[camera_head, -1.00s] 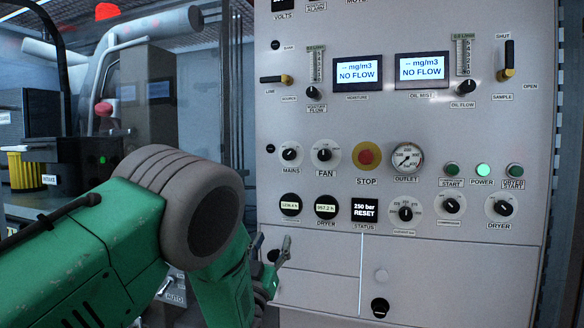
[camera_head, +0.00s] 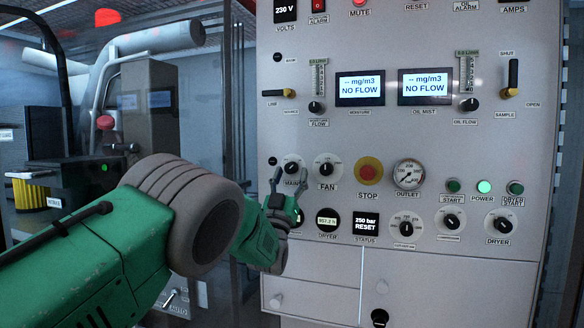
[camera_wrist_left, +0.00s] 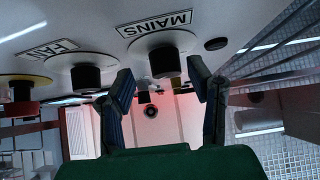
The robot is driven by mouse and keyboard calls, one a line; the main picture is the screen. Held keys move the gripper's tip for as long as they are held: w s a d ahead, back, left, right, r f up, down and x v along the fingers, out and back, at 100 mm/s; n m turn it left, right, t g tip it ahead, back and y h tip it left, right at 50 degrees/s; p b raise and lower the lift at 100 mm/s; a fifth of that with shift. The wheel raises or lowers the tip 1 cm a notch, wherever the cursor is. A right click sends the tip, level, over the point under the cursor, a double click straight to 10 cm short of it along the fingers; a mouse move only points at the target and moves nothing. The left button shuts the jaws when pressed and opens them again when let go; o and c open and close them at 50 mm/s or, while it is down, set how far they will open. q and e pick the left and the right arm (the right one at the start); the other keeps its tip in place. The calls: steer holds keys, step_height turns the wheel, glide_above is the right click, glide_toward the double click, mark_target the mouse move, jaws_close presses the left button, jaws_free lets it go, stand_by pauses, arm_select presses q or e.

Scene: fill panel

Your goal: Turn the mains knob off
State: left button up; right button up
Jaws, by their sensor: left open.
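The mains knob (camera_head: 291,167) is a black knob on a round white dial at the left of the panel, with its MAINS label just below, partly covered by my gripper. In the left wrist view the mains knob (camera_wrist_left: 166,62) shows upside down, ahead of and between my fingers. My left gripper (camera_head: 287,181) is open and empty, its fingertips just below the knob. In the wrist view the left gripper's (camera_wrist_left: 160,88) two fingers stand apart on either side, and I see no clear contact with the knob. My right gripper is not in view.
The fan knob (camera_head: 326,168) is just right of the mains knob, then the red and yellow stop button (camera_head: 368,171) and the outlet gauge (camera_head: 408,174). A row of dials and displays lies below. The panel (camera_head: 440,272) is flat and pale.

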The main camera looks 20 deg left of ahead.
arm_select(q)
steer(key=shift+w+a+r, duration=0.2)
steer(key=shift+w+a, duration=0.05)
steer(key=shift+w+a+r, duration=0.1)
steer(key=shift+w+a, duration=0.05)
steer(key=shift+a, duration=0.15)
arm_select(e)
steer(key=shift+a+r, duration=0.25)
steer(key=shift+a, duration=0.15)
arm_select(q)
steer(key=shift+d, duration=0.25)
jaws_close()
steer(key=shift+d, duration=0.1)
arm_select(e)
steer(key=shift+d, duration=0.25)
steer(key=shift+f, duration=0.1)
